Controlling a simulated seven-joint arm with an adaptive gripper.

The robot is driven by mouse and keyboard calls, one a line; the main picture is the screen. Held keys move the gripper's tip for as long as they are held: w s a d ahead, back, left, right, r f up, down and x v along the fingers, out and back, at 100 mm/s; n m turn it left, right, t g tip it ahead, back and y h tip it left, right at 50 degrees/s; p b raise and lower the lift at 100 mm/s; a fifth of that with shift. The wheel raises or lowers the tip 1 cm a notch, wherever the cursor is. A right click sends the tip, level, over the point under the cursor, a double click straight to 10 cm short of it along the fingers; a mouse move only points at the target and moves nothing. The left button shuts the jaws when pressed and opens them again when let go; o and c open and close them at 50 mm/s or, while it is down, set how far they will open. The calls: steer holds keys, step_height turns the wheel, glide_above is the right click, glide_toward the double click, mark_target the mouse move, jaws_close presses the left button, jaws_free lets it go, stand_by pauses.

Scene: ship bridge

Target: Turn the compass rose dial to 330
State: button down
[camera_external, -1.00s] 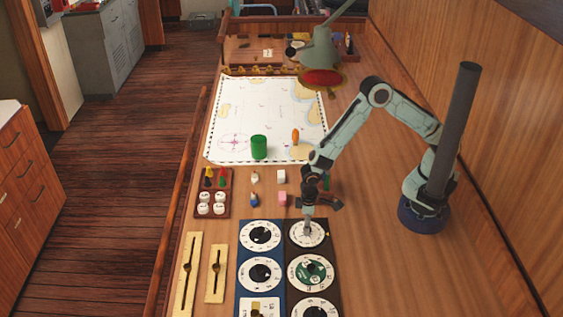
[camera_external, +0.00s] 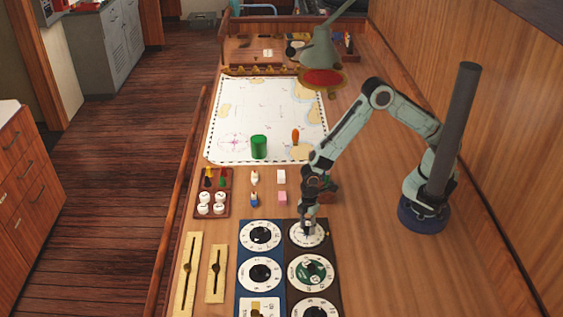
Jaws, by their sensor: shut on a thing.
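My gripper (camera_external: 307,230) points down onto the white-faced dial (camera_external: 318,240) at the top of the dark brown panel. It is shut on the knob at that dial's centre, which the fingers mostly hide. The dial has dark marks around its rim and a small yellow mark beside its upper right edge. I take it for the compass rose dial, but its numbers are too small to read, so I cannot tell its setting.
A dial with a green centre (camera_external: 299,279) sits just below, with another white dial under it. A blue panel (camera_external: 242,292) with more dials stands to the left. Small blocks and pegs stand above the panels. A chart (camera_external: 240,100) with a green cylinder (camera_external: 259,147) lies beyond.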

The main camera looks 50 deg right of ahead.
mark_target(308, 228)
steer(key=n, duration=1.3)
steer(key=shift+s+n, duration=0.1)
steer(key=shift+n, duration=0.3)
stand_by(0.3)
steer(key=c, duration=0.9)
jaws_free()
step_height(308, 228, up, 12)
